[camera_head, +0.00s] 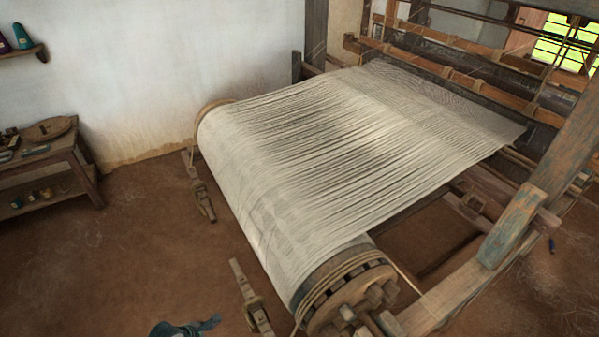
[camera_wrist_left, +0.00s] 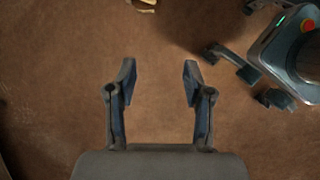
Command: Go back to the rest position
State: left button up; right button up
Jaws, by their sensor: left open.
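My left gripper (camera_wrist_left: 159,76) shows in the left wrist view with its two fingers spread apart. My right gripper is in neither view.
The pit handloom with pale stretched warp (camera_head: 330,140) fills the middle and right. Its roller end (camera_head: 350,290) and a wooden stand (camera_head: 250,300) are near the bottom. A wooden bench (camera_head: 60,165) stands left. Brown floor (camera_head: 120,240) between is clear.

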pick_arm(q)
jog(key=w+d+f+n+t+h, duration=0.3)
jog(key=d+n+t+h, duration=0.35)
jog(key=n, duration=0.65)
jog(key=s+a+f+n+t+y, duration=0.1)
jog(key=a+f+n+y, duration=0.1)
jog(key=f+n+y, duration=0.5)
jog(key=a+f+n+t, duration=0.1)
jog(key=a+f+n, duration=0.3)
jog(key=n, duration=0.7)
jog(key=s+f+n+g+y, duration=0.35)
jog(key=s+f+n, duration=0.5)
jog(key=f, duration=0.35)
jog(key=s+d+f+n+g, duration=0.2)
jog(key=s+f+n+g, duration=0.1)
jog(key=s, duration=0.6)
jog(key=s+d+f+n+g+h, duration=0.1)
jog(key=s+d+f+n+g, duration=0.2)
jog(key=s, duration=0.6)
notch_tip(320, 180, down, 4)
jog(key=shift+s+d+r+g, duration=0.1)
jog(key=shift+s+d+g, duration=0.2)
jog(key=shift+g, duration=0.7)
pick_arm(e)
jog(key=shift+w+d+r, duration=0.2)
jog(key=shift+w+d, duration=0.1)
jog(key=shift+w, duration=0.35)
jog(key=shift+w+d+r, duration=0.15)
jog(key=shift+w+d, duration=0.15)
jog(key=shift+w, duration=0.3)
